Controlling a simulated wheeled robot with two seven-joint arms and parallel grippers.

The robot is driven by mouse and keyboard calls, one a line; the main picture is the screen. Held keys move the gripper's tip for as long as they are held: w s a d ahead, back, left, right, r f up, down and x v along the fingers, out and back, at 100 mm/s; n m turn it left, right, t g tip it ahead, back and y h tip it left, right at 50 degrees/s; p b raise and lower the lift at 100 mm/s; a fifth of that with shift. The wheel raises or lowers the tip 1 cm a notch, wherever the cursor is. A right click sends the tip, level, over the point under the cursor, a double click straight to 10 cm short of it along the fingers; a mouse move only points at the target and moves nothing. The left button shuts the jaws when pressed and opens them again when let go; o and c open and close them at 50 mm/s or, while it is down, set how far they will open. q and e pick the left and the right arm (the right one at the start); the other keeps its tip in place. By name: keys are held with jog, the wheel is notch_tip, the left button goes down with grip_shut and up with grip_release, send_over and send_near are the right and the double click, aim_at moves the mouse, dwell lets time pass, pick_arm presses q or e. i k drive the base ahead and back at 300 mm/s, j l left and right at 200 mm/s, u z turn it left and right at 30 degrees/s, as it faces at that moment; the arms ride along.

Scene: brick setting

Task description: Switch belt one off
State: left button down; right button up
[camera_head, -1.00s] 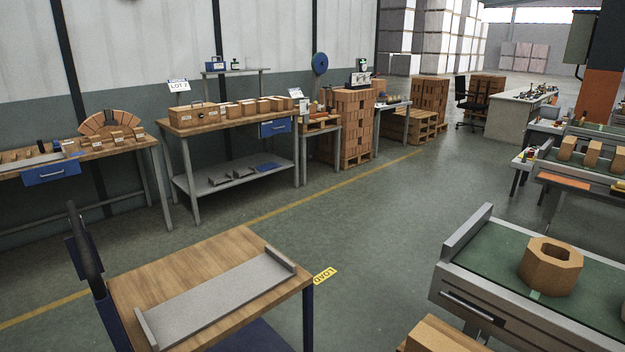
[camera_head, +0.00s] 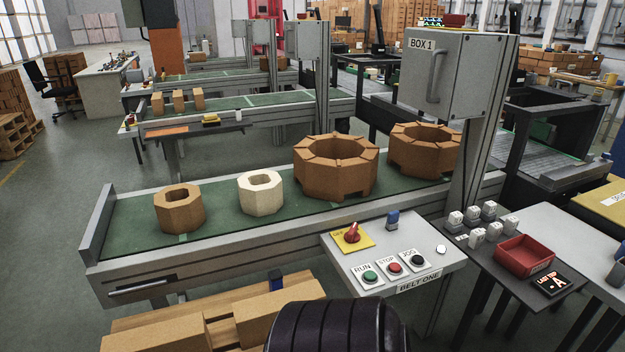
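The control panel labelled BELT ONE (camera_head: 340,265) stands at the front side of the green belt (camera_head: 225,222). On it a red rotary switch (camera_head: 352,234) sits on a yellow plate; its lettering is too small to read surely. In front are a green RUN button (camera_head: 370,276), a red STOP button (camera_head: 394,268) and a black JOG button (camera_head: 417,260). A small blue item (camera_head: 392,219) stands at the panel's back edge. Neither gripper shows. A black rounded part, perhaps of my arm, is at the bottom edge, short of the panel.
On the belt stand a small brown ring block (camera_head: 180,210), a cream one (camera_head: 261,196) and two large brown ones (camera_head: 335,168). The grey BOX 1 cabinet (camera_head: 447,80) rises behind the panel. A red tray (camera_head: 524,258) lies right. Wooden blocks (camera_head: 280,312) sit below.

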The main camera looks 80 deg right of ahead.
aim_at(352, 236)
jog(key=z, duration=3.45)
